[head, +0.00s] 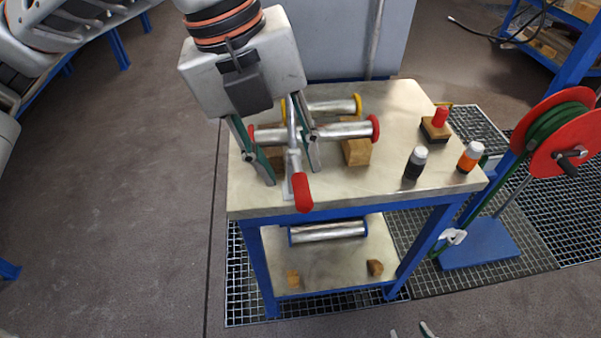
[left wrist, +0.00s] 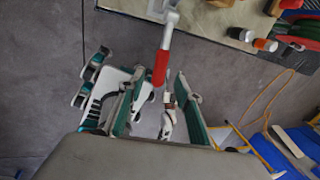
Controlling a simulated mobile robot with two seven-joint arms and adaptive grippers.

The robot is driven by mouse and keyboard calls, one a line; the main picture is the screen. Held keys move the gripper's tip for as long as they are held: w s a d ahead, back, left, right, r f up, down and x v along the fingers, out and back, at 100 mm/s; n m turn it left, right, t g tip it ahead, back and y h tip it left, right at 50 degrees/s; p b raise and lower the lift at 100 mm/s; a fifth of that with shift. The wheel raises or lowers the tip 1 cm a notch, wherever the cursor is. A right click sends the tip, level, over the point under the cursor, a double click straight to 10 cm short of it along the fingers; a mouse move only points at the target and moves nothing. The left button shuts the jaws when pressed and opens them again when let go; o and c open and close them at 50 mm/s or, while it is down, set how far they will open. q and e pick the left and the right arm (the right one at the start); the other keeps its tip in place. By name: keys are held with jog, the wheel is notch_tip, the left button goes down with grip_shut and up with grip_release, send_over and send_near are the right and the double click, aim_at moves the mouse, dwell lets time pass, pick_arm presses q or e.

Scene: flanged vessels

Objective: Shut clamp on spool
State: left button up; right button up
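A metal spool with red end rings (head: 345,131) lies across wooden blocks on the bench. The clamp's silver lever (head: 293,160) crosses in front of the spool's left part. Its red grip (head: 302,193) points at the bench's front edge. The clamp's jaw is mostly hidden by my gripper. My left gripper (head: 292,177) is open above the bench, one finger on each side of the lever. In the left wrist view the red grip (left wrist: 161,66) reaches down between the open fingers (left wrist: 155,100). Two separated tips of my right gripper (head: 410,331) show at the bottom edge.
A yellow-ringed spool (head: 335,107) lies behind. A red-handled stamp (head: 437,123), a black bottle (head: 415,162) and an orange bottle (head: 470,157) stand on the right. A blue-ringed spool (head: 328,232) lies on the lower shelf. A red-green reel (head: 565,135) stands beside the bench.

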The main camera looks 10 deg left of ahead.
aim_at(300, 186)
pick_arm(q)
jog(key=x, duration=0.3)
jog(key=shift+s+f+b, duration=0.1)
jog(key=shift+f+b, duration=0.05)
jog(key=shift+b, duration=0.15)
jog(key=shift+x, duration=0.85)
jog(key=shift+d+f, duration=0.1)
jog(key=shift+f, duration=0.25)
pick_arm(e)
jog(key=shift+w+a+r, duration=0.3)
jog(key=shift+w+r, duration=0.1)
jog(key=shift+w, duration=0.2)
pick_arm(q)
jog(key=shift+c, duration=1.2)
jog(key=shift+r, duration=0.1)
grip_shut()
pick_arm(e)
jog(key=shift+s+d+f, duration=0.15)
jog(key=shift+s+f, duration=0.05)
jog(key=shift+s, duration=0.05)
